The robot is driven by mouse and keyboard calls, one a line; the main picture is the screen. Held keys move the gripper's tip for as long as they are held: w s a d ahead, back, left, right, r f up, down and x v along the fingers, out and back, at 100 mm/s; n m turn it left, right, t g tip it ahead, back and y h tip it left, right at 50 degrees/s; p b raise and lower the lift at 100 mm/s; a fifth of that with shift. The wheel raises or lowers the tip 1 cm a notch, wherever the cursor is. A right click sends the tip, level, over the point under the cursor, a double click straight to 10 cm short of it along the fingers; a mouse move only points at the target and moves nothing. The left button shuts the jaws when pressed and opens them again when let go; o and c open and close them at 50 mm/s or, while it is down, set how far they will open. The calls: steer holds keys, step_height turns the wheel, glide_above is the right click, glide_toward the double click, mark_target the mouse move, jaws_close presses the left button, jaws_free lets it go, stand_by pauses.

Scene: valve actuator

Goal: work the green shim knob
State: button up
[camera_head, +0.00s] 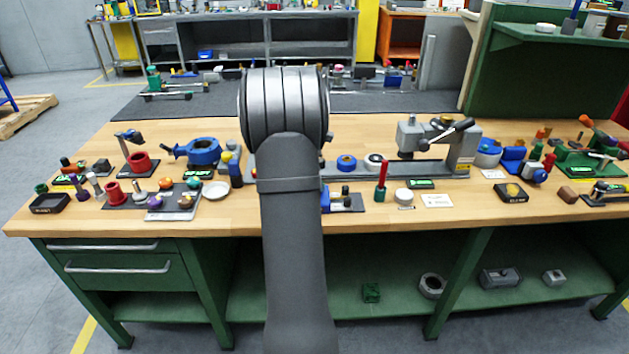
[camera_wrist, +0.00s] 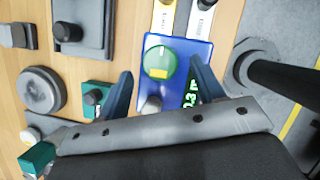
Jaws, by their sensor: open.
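The green shim knob (camera_wrist: 160,62) is round with a yellow mark across its top and sits on a blue plate (camera_wrist: 190,50) in the wrist view. A small lit display (camera_wrist: 190,94) reading about 0.3 is on the same plate, beside a small grey knob (camera_wrist: 152,104). My gripper (camera_wrist: 160,68) is open, with one blue-grey finger to each side of the green knob in the picture. I see no contact, and the height of the fingertips above the knob is hard to judge. In the head view my arm hides the gripper, and I cannot make out the green knob.
In the wrist view, a round grey part (camera_wrist: 40,90) and a dark plate with a black knob (camera_wrist: 68,32) lie to the left. Slim yellow-and-white parts (camera_wrist: 200,18) stand close above the blue plate. The wooden bench (camera_head: 400,225) is crowded with fixtures on both sides of my arm.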

steer(key=shift+x, duration=0.75)
steer(key=c, duration=1)
